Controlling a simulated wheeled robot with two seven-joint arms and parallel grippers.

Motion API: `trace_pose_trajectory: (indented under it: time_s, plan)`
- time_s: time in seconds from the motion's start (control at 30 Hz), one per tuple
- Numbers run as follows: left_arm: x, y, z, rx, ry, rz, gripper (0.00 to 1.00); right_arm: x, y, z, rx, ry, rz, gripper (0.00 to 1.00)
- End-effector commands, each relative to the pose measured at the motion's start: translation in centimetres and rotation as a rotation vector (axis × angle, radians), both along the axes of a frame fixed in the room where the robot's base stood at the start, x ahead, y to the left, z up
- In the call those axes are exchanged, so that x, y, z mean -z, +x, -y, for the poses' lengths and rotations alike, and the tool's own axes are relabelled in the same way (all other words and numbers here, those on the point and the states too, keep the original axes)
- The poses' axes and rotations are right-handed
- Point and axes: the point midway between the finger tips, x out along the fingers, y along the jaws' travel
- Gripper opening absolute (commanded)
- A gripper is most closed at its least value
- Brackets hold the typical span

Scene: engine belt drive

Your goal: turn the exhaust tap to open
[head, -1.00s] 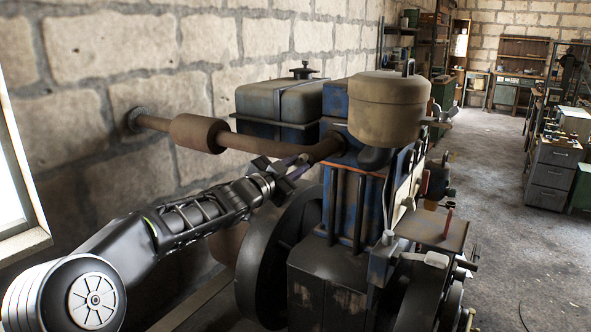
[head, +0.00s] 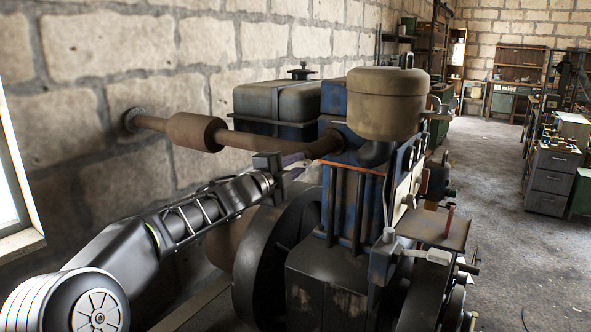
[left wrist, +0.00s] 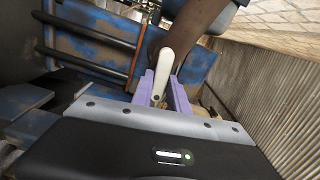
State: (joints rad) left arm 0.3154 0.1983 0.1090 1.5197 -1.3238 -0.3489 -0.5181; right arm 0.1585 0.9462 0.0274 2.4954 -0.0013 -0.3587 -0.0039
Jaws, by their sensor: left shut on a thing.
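The exhaust pipe (head: 262,142) runs rusty brown from the wall through a fat muffler (head: 198,132) to the blue engine (head: 353,198). In the left wrist view the pipe (left wrist: 200,20) passes just beyond my fingers. My left gripper (head: 292,166) is at the pipe's underside near the engine. In the left wrist view its purple fingers (left wrist: 160,92) are shut on a cream lever, the tap handle (left wrist: 173,60), whose free part sticks up beyond them toward the pipe. The tap's body is mostly hidden. My right gripper is not in view.
A grey tank (head: 278,103) stands behind the pipe. A tan air-filter canister (head: 387,104) tops the engine. A large dark flywheel (head: 270,255) is just below my left gripper. The stone wall (head: 75,120) is close on the left. Open floor (head: 487,220) lies to the right.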

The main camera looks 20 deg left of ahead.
Motion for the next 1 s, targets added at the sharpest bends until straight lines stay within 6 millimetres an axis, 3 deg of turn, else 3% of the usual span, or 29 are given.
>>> trace_pose_trajectory:
  time_s: [0.3,0.77,0.8,1.0]
  plan:
    - [0.25,0.01,-0.01,-0.001,0.129,0.016,0.00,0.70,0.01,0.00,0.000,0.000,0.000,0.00]
    - [0.24,0.01,-0.01,-0.001,0.146,0.017,0.00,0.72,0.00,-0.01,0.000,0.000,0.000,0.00]
    - [0.25,0.01,-0.01,-0.001,0.145,0.017,0.21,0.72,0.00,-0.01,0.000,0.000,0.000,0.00]
    - [0.20,0.00,0.00,-0.001,0.145,0.018,0.38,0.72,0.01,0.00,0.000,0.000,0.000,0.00]
